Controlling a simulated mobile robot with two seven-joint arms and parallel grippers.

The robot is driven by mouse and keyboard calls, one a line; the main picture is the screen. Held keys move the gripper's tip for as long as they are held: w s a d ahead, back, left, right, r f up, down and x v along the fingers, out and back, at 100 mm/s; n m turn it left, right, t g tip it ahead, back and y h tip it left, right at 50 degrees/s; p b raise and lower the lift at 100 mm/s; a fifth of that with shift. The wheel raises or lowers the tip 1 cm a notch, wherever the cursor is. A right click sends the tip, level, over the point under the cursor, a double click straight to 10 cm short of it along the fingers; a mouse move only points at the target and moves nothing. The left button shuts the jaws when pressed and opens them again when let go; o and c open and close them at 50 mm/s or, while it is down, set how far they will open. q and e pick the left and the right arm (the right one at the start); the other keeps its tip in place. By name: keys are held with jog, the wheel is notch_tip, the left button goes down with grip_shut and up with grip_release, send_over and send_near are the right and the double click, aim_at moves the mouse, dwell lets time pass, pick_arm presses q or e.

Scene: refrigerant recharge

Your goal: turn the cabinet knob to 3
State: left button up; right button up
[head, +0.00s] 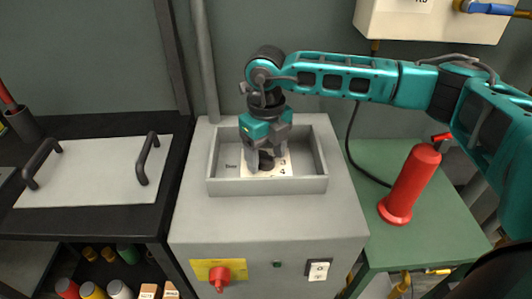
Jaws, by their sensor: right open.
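The grey cabinet (200,215) stands in the middle. A shallow tray-like frame (215,186) on its top surrounds a white dial plate (284,160). The numbers 3 and 4 show on the plate's right side, with small unreadable text at its left. The black knob (266,161) is at the middle of the plate, partly hidden by my right gripper (265,163). This gripper points down over the dial, open, with its fingers on either side of the knob. I cannot tell whether they touch it, nor where the knob points. My left gripper is out of view.
The tray walls stand close around my right gripper. A red cylinder (411,185) stands on a green table (425,232) at right. A grey plate with two black handles (95,178) lies at left. A red switch (219,277) sticks out of the cabinet's front.

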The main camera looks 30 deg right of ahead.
jog(key=c, duration=1.1)
jog(key=shift+o, duration=0.2)
jog(key=shift+n, duration=0.3)
jog(key=n, duration=0.3)
jog(key=shift+b, duration=0.4)
jog(key=shift+n+b, duration=0.35)
jog(key=shift+n, duration=1.65)
jog(key=shift+r, duration=0.1)
jog(key=o, duration=1.1)
jog(key=shift+c, duration=0.2)
